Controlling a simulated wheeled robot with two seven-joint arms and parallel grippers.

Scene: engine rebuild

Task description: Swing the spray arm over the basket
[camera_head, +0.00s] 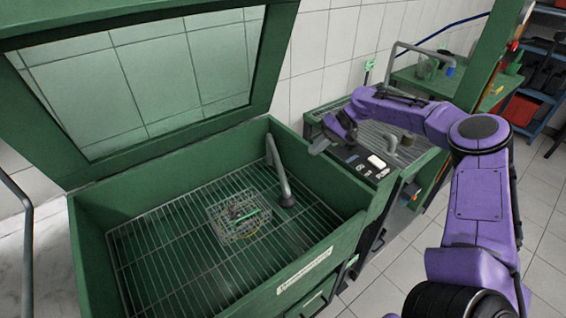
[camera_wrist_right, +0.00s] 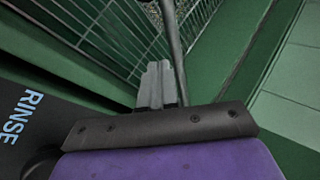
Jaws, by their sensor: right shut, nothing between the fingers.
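The wire basket (camera_head: 238,213) sits on the rack inside the green wash tank, with small parts in it, one bright green. My left gripper is out of view.
The tank's glazed lid (camera_head: 150,75) stands open at the back. The tank's wire rack (camera_head: 165,250) is clear around the basket. A side counter (camera_head: 345,158) with labelled controls and a grey pipe is right of the tank. RINSE lettering (camera_wrist_right: 18,118) shows in the wrist view.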

